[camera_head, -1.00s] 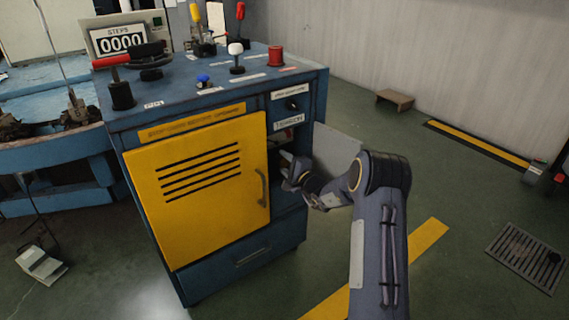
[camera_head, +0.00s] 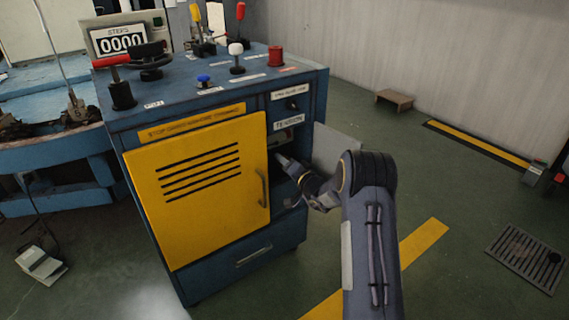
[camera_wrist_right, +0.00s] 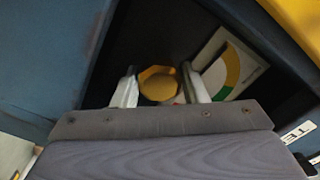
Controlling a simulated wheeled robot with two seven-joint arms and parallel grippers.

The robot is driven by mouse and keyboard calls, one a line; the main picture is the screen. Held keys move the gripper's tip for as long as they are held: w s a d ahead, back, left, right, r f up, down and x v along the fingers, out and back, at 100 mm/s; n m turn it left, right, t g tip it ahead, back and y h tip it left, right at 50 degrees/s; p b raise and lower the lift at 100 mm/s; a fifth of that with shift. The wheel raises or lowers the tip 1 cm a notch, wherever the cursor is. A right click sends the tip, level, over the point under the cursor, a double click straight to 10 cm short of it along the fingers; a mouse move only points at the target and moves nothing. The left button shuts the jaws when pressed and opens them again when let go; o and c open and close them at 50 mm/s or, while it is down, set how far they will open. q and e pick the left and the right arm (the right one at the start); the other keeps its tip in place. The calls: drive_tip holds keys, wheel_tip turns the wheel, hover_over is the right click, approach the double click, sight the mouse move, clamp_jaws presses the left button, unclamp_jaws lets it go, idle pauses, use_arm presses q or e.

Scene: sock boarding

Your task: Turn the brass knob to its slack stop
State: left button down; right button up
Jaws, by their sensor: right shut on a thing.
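The brass knob (camera_wrist_right: 159,84) shows in the right wrist view as a yellow, faceted round knob inside a dark recess. My right gripper (camera_wrist_right: 165,88) has a finger on each side of it and is shut on it. A dial plate (camera_wrist_right: 229,66) with green, yellow and white bands lies beside the knob, to the right. In the head view my right gripper (camera_head: 283,160) reaches into the opening under the TENSION label (camera_head: 289,123), and the knob is hidden there. The knob's pointer, if any, cannot be made out. My left gripper is not in view.
The blue cabinet (camera_head: 220,105) has a shut yellow door (camera_head: 205,190) left of the opening. A grey open flap (camera_head: 336,150) stands right of it, close to my arm. Levers and a red knob (camera_head: 275,55) stand on top. The floor at right is largely clear.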

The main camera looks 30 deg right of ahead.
drive_tip(key=shift+f+n, duration=0.1)
drive_tip(key=shift+n, duration=0.6)
drive_tip(key=o, duration=1)
drive_tip(key=shift+c, duration=0.2)
drive_tip(key=shift+s, duration=0.1)
drive_tip(key=s+p, duration=0.2)
drive_tip(key=s, duration=0.5)
drive_tip(key=shift+s+d, duration=0.3)
